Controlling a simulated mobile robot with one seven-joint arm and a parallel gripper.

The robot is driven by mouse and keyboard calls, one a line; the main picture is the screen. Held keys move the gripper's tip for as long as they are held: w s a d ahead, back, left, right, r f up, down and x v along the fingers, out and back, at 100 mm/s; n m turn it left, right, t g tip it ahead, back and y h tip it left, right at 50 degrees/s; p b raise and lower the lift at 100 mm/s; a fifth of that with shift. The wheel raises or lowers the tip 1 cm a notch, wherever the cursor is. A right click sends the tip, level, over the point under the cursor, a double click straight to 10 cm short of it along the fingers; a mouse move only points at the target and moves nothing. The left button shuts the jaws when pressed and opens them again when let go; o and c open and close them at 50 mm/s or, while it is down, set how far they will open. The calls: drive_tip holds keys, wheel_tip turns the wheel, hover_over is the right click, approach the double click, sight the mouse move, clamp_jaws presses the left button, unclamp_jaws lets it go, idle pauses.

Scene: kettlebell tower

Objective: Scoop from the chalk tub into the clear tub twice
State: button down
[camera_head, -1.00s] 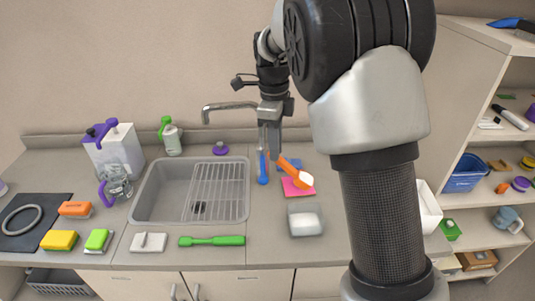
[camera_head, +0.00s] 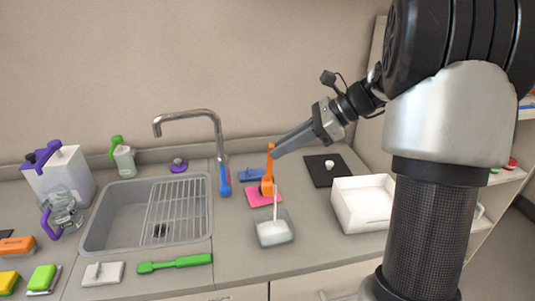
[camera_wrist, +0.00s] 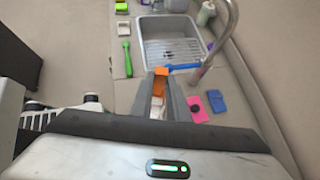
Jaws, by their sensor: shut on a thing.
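My gripper (camera_head: 278,152) is shut on the handle of an orange scoop (camera_head: 268,187), which hangs steeply down above the counter. The scoop's handle end also shows between the fingers in the wrist view (camera_wrist: 161,71). A thin white streak runs from the scoop down into the clear tub (camera_head: 289,238), which looks like falling chalk. The clear tub is small, see-through and holds something white. A larger open white box (camera_head: 350,221), perhaps the chalk tub, stands right of it; its contents hardly show.
A pink pad (camera_head: 258,201) and a blue item (camera_head: 250,175) lie behind the clear tub. The sink (camera_head: 115,230) with its tall tap (camera_head: 185,116) is to the left. A green tool (camera_head: 175,263) lies at the front. A black mat (camera_head: 320,178) lies behind the white box.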

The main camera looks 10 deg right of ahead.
drive_tip(key=s+d+f+t+y+b, duration=0.2)
drive_tip(key=d+f+y+b, duration=0.1)
drive_tip(key=d+y, duration=0.4)
drive_tip(key=shift+s+d+f, duration=0.25)
drive_tip(key=shift+d+f, duration=0.3)
drive_tip(key=shift+f, duration=0.2)
idle(1.5)
